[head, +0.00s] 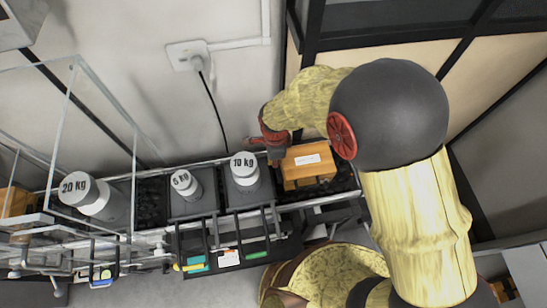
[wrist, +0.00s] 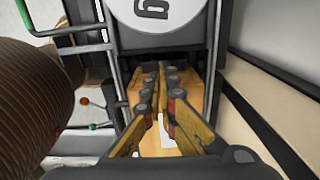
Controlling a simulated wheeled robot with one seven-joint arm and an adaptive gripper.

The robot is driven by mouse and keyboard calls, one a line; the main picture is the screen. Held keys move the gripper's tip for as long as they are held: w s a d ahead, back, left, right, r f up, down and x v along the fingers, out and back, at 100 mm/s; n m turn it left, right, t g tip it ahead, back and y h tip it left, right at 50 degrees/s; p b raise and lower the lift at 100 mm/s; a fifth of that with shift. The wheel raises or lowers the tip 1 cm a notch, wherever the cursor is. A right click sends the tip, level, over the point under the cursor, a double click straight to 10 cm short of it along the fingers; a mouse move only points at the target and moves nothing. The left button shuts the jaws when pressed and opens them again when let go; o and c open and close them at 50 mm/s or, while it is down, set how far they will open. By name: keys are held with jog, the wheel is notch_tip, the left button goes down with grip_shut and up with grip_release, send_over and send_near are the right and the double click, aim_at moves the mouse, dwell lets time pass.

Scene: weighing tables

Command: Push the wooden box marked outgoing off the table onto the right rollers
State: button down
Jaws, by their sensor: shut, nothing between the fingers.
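The wooden box (head: 307,166) is orange-brown with a white label whose writing is too small to read. It sits right of the 10 kg weight (head: 244,174), over the dark right rollers (head: 345,181), which show beside it. My gripper (head: 276,157) is shut and empty, by the box's left back corner, between it and the weight. In the wrist view the shut fingers (wrist: 165,76) lie over the box (wrist: 149,142) and hide part of it. I cannot tell whether they touch it.
A 5 kg weight (head: 183,184) stands on the platform left of the 10 kg weight, and a 20 kg weight (head: 90,196) is farther left near a wire frame. The wall is close behind.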

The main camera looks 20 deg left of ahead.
jog(key=shift+f+b, duration=0.3)
jog(key=shift+f, duration=1.95)
